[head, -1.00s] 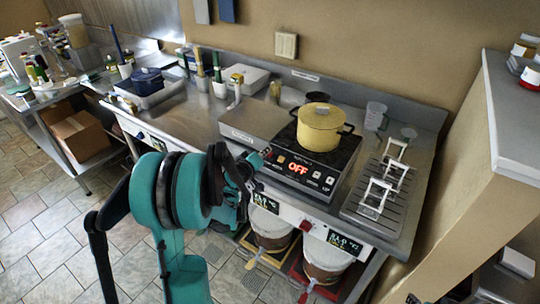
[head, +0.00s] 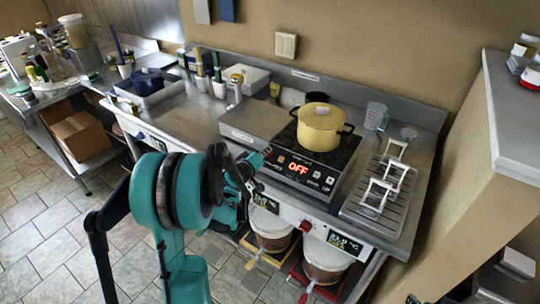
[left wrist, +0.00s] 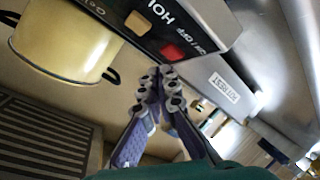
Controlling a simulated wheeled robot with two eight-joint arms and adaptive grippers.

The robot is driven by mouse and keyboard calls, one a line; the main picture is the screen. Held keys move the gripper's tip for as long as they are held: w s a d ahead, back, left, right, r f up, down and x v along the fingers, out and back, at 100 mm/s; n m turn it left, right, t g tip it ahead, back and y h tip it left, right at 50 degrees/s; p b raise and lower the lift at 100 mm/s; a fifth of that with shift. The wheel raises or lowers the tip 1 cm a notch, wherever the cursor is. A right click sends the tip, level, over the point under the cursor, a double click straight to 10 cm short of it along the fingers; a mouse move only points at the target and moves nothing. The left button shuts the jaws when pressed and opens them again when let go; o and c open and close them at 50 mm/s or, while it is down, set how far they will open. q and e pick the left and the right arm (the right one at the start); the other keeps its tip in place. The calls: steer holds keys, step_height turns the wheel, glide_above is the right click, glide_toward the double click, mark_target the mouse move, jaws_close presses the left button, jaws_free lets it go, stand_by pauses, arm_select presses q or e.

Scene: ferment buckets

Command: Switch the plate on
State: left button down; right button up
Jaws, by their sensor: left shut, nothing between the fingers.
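The plate (head: 318,166) is a black-topped cooker on the steel counter, its front display lit red with OFF. A yellow pot (head: 320,130) stands on it and also shows in the left wrist view (left wrist: 65,45). In the left wrist view, the plate's red button (left wrist: 172,52) sits beside the ON / OFF lettering. My left gripper (head: 260,161) is at the plate's front left corner. In the left wrist view its fingertips (left wrist: 160,82) are together and empty, just below the red button; I cannot tell whether they touch it. My right gripper is not in view.
A flat steel box (head: 252,124) stands left of the plate. A grooved drainer (head: 378,196) with white racks lies to its right, and a clear jug (head: 375,116) stands behind that. Two white buckets (head: 326,262) sit under the counter. A tan wall closes the right side.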

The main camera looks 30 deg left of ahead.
arm_select(q)
steer(key=shift+w+f, duration=0.2)
steer(key=shift+f, duration=0.15)
steer(key=shift+w+f+b, duration=0.2)
steer(key=shift+f+b, duration=0.2)
steer(key=shift+b, duration=0.3)
steer(key=shift+r, duration=0.1)
stand_by(0.3)
steer(key=shift+s+r+p, duration=0.45)
steer(key=shift+r+p, duration=0.1)
steer(key=shift+r, duration=0.2)
steer(key=s+r+p, duration=0.2)
steer(key=r, duration=0.1)
steer(key=s+r+p, duration=0.1)
steer(key=r, duration=0.1)
steer(key=shift+a+r+p, duration=0.1)
steer(key=shift+p, duration=0.25)
stand_by(0.5)
